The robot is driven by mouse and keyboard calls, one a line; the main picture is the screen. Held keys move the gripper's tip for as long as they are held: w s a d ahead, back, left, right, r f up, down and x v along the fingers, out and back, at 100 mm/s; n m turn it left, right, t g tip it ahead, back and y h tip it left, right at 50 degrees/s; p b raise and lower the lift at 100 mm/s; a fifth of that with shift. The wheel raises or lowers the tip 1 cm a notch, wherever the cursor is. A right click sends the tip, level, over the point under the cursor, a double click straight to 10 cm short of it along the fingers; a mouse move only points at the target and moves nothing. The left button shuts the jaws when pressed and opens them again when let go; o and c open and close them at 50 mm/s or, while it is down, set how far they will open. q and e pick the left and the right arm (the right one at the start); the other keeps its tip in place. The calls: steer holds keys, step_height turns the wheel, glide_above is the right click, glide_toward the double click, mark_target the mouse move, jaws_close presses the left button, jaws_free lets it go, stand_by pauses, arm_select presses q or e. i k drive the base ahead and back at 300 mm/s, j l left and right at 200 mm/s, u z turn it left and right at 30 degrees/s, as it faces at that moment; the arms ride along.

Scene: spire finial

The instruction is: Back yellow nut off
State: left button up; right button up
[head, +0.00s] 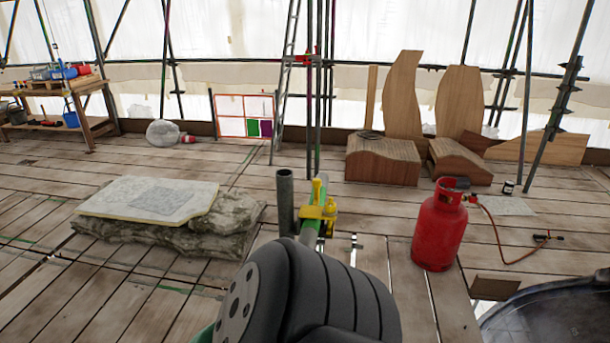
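A yellow fitting (329,216) sits in the middle of the view, around a green and grey tube (309,234), close to a short upright grey tube (285,200). It has several yellow parts, one standing up; I cannot tell which of them is the nut. A thick dark grey arm link of mine fills the bottom centre, just in front of the fitting, and hides what lies below and behind it. No fingertips of either gripper show, so I cannot see whether anything touches the yellow fitting.
A red gas cylinder (439,226) with a red hose stands to the right. A pale slab (150,200) on rough stone lies to the left. Wooden forms (383,160), a workbench (50,95) and scaffold poles stand behind. A dark round container (550,315) is at lower right. Plank floor between is mostly clear.

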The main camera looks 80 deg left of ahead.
mark_target(330, 211)
steer(key=u, duration=2.5)
